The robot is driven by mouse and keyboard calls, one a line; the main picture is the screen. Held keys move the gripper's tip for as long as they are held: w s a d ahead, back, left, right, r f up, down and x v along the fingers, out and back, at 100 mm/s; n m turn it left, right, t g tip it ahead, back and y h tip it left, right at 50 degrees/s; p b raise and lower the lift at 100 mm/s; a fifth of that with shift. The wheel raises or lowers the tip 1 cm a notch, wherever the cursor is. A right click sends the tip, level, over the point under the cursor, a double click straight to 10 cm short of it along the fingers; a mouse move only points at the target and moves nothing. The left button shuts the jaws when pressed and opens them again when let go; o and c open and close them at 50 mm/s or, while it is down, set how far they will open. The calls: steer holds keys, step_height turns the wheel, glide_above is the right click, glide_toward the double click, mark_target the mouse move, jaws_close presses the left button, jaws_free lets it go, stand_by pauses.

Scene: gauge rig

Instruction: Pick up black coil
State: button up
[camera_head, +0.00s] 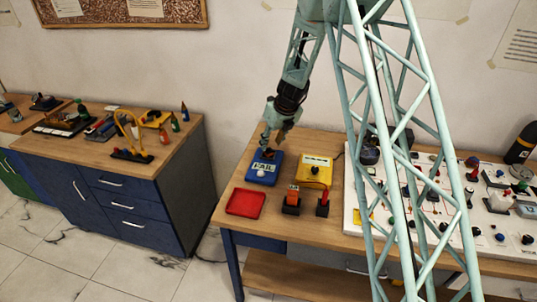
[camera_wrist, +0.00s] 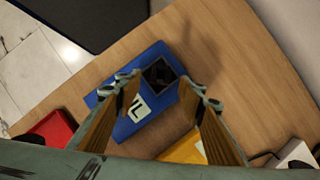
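A blue block labelled "FAIL" (camera_head: 262,174) lies on the wooden table, and it also shows in the wrist view (camera_wrist: 136,107). A dark, squarish piece (camera_wrist: 158,74), which looks like the black coil, sits at one end of the blue block. My gripper (camera_head: 269,150) is over that end of the block. In the wrist view my gripper (camera_wrist: 165,88) is open, with its fingertips on either side of the dark piece and nothing held between them. I cannot tell how high the fingertips are above it.
A red tray (camera_head: 245,203) lies in front of the blue block. A yellow box (camera_head: 315,170) stands to its right, with an orange-and-black part (camera_head: 292,200) in front. A white panel (camera_head: 350,212) with many components fills the table's right. Another cabinet (camera_head: 150,190) stands left, across a floor gap.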

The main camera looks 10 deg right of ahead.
mark_target(269, 148)
steer(key=shift+f, duration=0.1)
stand_by(0.3)
steer(key=shift+b+x, duration=0.5)
steer(key=shift+x, duration=2.05)
steer(key=shift+w, duration=0.15)
steer(key=shift+c, duration=0.7)
steer(key=c, duration=0.8)
